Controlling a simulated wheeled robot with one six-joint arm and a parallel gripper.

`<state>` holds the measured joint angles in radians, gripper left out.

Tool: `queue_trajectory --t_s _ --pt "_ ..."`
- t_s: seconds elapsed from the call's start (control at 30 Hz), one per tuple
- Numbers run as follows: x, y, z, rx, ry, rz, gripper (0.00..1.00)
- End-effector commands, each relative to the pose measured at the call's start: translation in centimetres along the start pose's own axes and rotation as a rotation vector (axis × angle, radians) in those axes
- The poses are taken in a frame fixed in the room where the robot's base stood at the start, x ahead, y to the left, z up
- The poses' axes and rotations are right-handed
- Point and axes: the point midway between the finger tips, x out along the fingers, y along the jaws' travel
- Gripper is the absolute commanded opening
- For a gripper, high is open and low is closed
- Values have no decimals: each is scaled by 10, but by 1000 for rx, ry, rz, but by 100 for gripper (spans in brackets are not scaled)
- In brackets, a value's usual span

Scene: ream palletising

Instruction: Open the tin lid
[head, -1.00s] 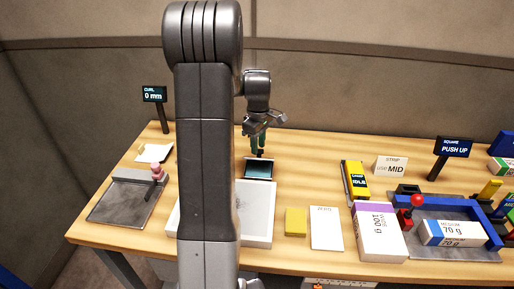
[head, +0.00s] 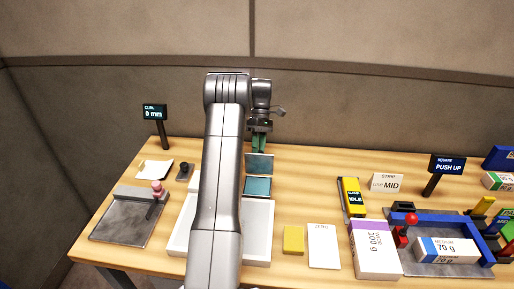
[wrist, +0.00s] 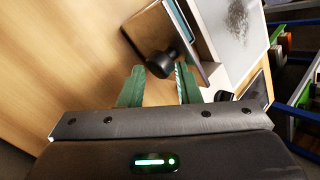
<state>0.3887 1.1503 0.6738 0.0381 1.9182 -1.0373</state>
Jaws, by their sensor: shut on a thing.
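The tin (head: 257,187) sits on the table behind the white tray, its dark teal inside showing from above. Its lid (head: 260,163) stands raised at the tin's back edge, tilted up and roughly upright. In the wrist view the lid (wrist: 150,32) is a glossy brownish panel with a round black knob (wrist: 162,63). My gripper (head: 259,149) is at the raised lid, above and behind the tin. In the wrist view its green fingers (wrist: 160,76) are shut on the knob, one on each side. The knob is hidden in the head view.
The white tray (head: 260,258) lies in front of the tin, partly hidden by my arm. A yellow block (head: 293,240), a white card (head: 323,246) and a ream (head: 375,250) lie to the right. A small dark knob (head: 184,172) and a paper sheet (head: 155,169) lie left.

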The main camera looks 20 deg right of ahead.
Motion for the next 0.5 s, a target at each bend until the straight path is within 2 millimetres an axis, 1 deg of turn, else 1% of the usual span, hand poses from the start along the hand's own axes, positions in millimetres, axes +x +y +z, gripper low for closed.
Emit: queue_trajectory --t_s 0.03,0.5 --pt "18 11 1 7 -16 -30 0" --pt "17 14 -1 6 -33 -65 0"
